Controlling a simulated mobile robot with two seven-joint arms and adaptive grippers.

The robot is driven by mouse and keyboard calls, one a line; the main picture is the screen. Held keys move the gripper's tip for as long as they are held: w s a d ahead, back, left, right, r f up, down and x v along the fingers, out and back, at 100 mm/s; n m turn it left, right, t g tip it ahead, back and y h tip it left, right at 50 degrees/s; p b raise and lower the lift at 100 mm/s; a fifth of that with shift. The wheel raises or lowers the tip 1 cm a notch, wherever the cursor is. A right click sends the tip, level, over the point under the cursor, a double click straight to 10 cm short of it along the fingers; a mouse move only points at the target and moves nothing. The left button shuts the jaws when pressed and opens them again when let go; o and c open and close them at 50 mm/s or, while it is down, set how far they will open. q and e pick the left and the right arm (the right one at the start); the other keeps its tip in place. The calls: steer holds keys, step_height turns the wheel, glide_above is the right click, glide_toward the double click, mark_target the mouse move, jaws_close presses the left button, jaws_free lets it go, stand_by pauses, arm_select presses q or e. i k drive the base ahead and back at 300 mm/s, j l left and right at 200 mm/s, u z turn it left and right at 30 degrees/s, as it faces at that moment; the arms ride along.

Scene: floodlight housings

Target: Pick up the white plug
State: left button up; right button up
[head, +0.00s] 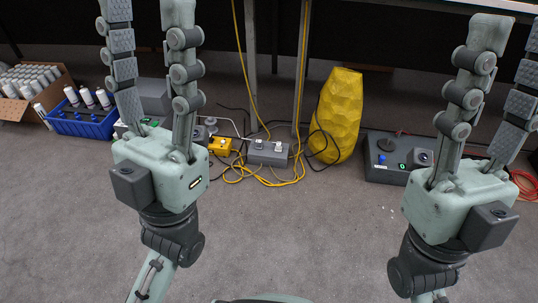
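A small white plug (279,147) sits on a grey socket block (268,154) on the floor, near the middle of the head view. My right gripper (512,42) is raised at the right, also spread and empty, with one finger partly cut by the picture edge. Both grippers are well apart from the white plug.
A yellow faceted housing (337,115) stands right of the block. A grey control box (385,170) is farther right. Yellow cables (243,176) lie around the block. A blue crate (82,122) and a cardboard box (14,108) stand at left. The near floor is clear.

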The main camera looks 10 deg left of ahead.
mark_target(278, 148)
steer(key=i+l, duration=0.1)
steer(key=i, duration=1.75)
steer(key=l, duration=0.05)
